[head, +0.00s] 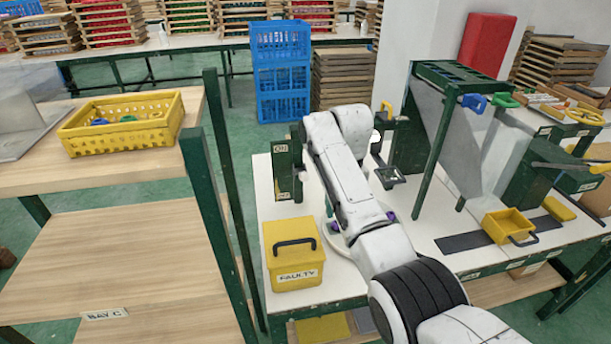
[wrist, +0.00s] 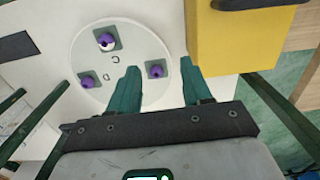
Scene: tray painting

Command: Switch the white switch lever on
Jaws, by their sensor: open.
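A dark green switch post (head: 286,170) stands on the white bench, left of my arm in the head view. It has a white label near its top, which seems to read ON, and another label lower down. I cannot make out the white lever, or its position, in either view. My gripper (wrist: 159,72) is open and empty in the wrist view, its two green fingers apart.
The yellow FAULTY box (head: 294,262) stands in front of the post. The plate carries purple knobs (wrist: 106,41). A dark stand (head: 390,178) is right of my arm. A wooden rack with a yellow basket (head: 120,125) is at left.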

